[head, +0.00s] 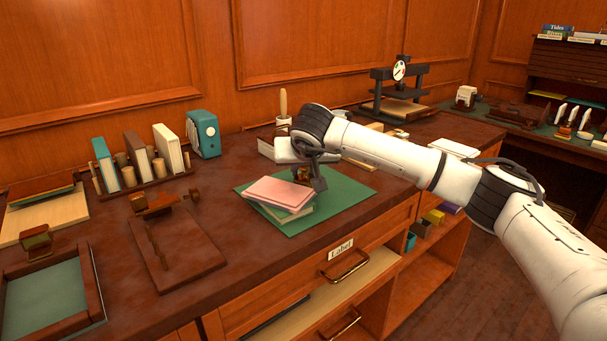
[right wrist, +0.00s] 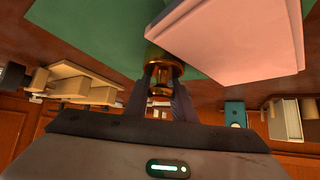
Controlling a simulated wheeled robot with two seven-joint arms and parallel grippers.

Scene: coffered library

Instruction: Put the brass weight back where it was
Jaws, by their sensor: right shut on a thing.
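My right gripper (head: 308,174) is shut on the brass weight (head: 302,174), just behind the stack of books with a pink top (head: 279,192) on the green mat (head: 342,197). In the right wrist view, the brass weight (right wrist: 158,88) sits between the two dark fingers (right wrist: 160,84), close to a corner of the pink book (right wrist: 225,40). The book's edge is very near the weight; I cannot tell if they touch, or if the weight rests on the mat or hangs above it. My left gripper is not in view.
A black press (head: 399,88) stands behind on the right. The mat's right part is clear. Below the counter edge is a labelled drawer (head: 343,250).

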